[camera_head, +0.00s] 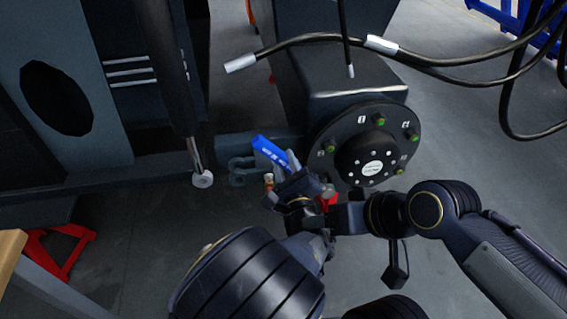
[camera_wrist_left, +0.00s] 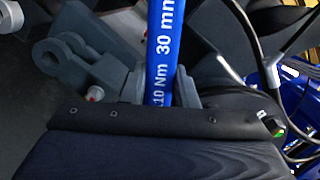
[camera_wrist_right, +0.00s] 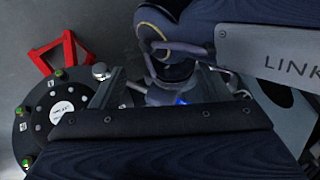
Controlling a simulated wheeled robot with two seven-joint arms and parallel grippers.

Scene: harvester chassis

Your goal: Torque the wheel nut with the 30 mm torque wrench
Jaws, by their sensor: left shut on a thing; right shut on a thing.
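The blue torque wrench (camera_head: 272,154) stands up out of my left gripper (camera_head: 292,184), left of the wheel hub. In the left wrist view, the wrench (camera_wrist_left: 165,50) shows its "30 mm" marking between the jaws. My left gripper is shut on it. My right gripper (camera_head: 335,212) is close beside the left one, partly hidden. In the right wrist view, a bit of blue (camera_wrist_right: 182,100) shows between its jaws, apparently the same wrench. The wheel hub (camera_head: 341,128) carries several green-marked wheel nuts (camera_head: 379,120). The wrench's working end is not clearly visible.
A black hose (camera_head: 470,64) with silver ends hangs above the hub. A grey clevis bracket (camera_head: 240,168) lies just left of the wrench. A red stand (camera_head: 62,246) is on the floor at lower left. Open floor lies right of the hub.

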